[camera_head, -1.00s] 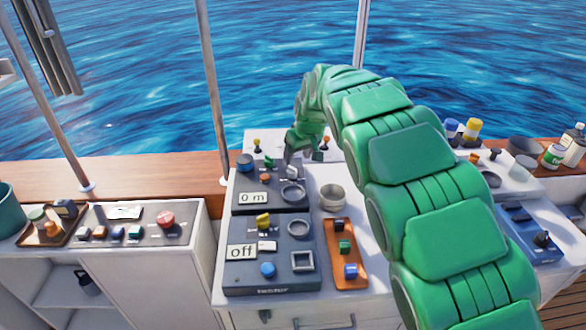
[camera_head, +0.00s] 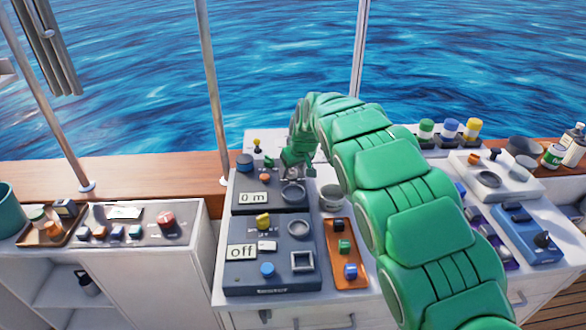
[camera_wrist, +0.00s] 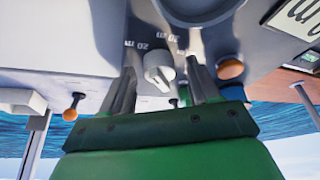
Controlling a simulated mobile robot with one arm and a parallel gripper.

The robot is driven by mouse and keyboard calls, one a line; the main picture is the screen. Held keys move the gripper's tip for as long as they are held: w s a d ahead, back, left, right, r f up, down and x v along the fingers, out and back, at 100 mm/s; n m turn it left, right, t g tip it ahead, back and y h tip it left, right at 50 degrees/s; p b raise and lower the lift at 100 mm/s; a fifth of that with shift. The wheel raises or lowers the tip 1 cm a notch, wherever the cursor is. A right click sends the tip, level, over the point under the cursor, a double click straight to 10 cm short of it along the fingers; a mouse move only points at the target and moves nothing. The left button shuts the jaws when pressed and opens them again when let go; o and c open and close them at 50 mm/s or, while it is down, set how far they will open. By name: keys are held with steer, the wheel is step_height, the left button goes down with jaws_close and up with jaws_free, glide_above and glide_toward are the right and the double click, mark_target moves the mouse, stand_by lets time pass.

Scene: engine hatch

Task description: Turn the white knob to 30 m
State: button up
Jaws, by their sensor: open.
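The white knob (camera_wrist: 159,70) shows in the wrist view on a grey panel with printed marks including 20 and 30. My gripper (camera_wrist: 163,62) is open, with one finger on each side of the knob; I cannot tell whether either touches it. In the head view, my gripper (camera_head: 295,172) is down at the upper grey device (camera_head: 250,205) and hides the knob. The display (camera_head: 253,198) on that device reads 0 m.
An orange button (camera_wrist: 230,69) is close beside one finger in the wrist view. A blue knob (camera_head: 245,162) and a round ring (camera_head: 293,194) are also on the device. The lower tester box (camera_head: 235,280) has a display reading off.

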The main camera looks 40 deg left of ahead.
steer(key=shift+c, duration=0.2)
steer(key=c, duration=1)
steer(key=shift+m, duration=0.3)
steer(key=m, duration=0.2)
steer(key=m+t, duration=0.1)
steer(key=shift+a+r+m+t+h, duration=0.1)
steer(key=shift+m+t+h, duration=0.2)
steer(key=shift+m, duration=0.1)
steer(key=shift+s+a+m+t+h, duration=0.1)
steer(key=shift+m+t+h, duration=0.2)
steer(key=shift+m, duration=0.6)
steer(key=shift+s+m+t+h, duration=0.1)
steer(key=shift+m+t+h, duration=0.15)
steer(key=shift+m, duration=0.65)
steer(key=o, duration=1)
